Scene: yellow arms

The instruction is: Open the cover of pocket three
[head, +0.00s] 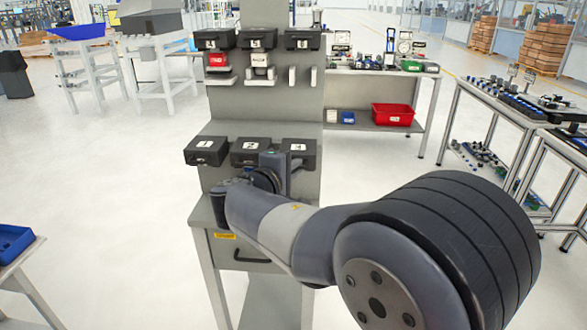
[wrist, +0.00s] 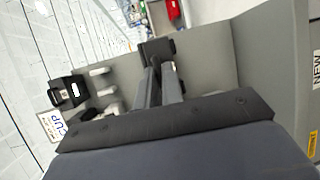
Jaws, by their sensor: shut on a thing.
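The cover of pocket three (head: 300,147) is a black block with a white number label, at the right end of the lower row on the grey panel. My gripper (head: 284,166) is at its lower left edge in the head view. In the wrist view my gripper's two grey fingers (wrist: 160,76) close on a black block (wrist: 157,48), which looks like this cover. My wrist hides what is below the cover, so I cannot tell how far it is open.
Covers one (head: 205,151) and two (head: 250,146) sit to the left in the same row; my wrist is close to cover two. The upper row has three black covers (head: 257,39), with a red item (head: 217,60) under the left one. A shelf table (head: 385,72) stands behind right.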

